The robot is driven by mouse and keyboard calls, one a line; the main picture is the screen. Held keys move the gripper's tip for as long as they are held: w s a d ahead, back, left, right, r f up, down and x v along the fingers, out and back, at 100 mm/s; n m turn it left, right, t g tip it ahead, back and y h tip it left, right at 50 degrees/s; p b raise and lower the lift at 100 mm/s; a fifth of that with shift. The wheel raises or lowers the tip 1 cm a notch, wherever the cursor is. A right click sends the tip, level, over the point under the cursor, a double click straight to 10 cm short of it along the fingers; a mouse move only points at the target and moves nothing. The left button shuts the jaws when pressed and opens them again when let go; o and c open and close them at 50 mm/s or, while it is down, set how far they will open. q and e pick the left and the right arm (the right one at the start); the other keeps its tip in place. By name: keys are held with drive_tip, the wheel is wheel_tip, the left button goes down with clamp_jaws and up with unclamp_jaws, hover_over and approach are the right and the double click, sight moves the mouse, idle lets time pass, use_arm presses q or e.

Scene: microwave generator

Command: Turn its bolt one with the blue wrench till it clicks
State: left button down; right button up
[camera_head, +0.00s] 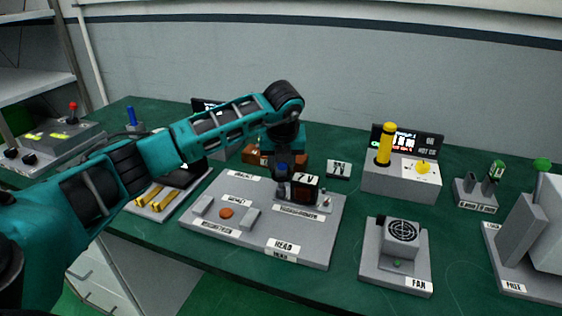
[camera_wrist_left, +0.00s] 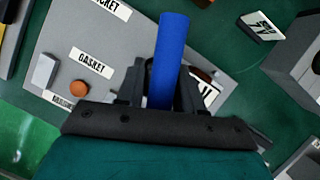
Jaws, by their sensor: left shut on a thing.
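My left gripper (camera_head: 284,172) is over the back half of a grey labelled plate (camera_head: 250,245). It is shut on the blue wrench (camera_wrist_left: 168,60), whose smooth blue round handle stands out between the fingers in the left wrist view, where the gripper (camera_wrist_left: 161,88) also shows. Bolt one cannot be made out. A small dark display (camera_head: 305,188) stands right beside the gripper. My right gripper is not in view.
The plate carries an orange disc (camera_head: 226,213) and grey blocks. A fan unit (camera_head: 402,232) and a grey box with a yellow cylinder (camera_head: 385,145) stand to the right. Yellow bars (camera_head: 155,198) lie on a tray at left. Bare green table lies between them.

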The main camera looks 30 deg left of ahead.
use_arm(q)
drive_tip(key=shift+m, duration=0.8)
drive_tip(key=m+h+b, duration=0.1)
drive_tip(key=m, duration=0.2)
drive_tip(key=shift+d+t+h, duration=0.1)
drive_tip(key=shift+t+h, duration=0.2)
drive_tip(key=shift+t, duration=0.1)
drive_tip(key=shift+m+h, duration=0.3)
drive_tip(key=shift+m, duration=0.4)
drive_tip(key=m+h, duration=0.1)
drive_tip(key=m, duration=0.2)
drive_tip(key=m+h, duration=0.1)
drive_tip(key=m, duration=0.1)
drive_tip(key=m+h, duration=0.1)
drive_tip(key=m, duration=0.1)
drive_tip(key=shift+m+g, duration=0.3)
drive_tip(key=shift+m, duration=0.1)
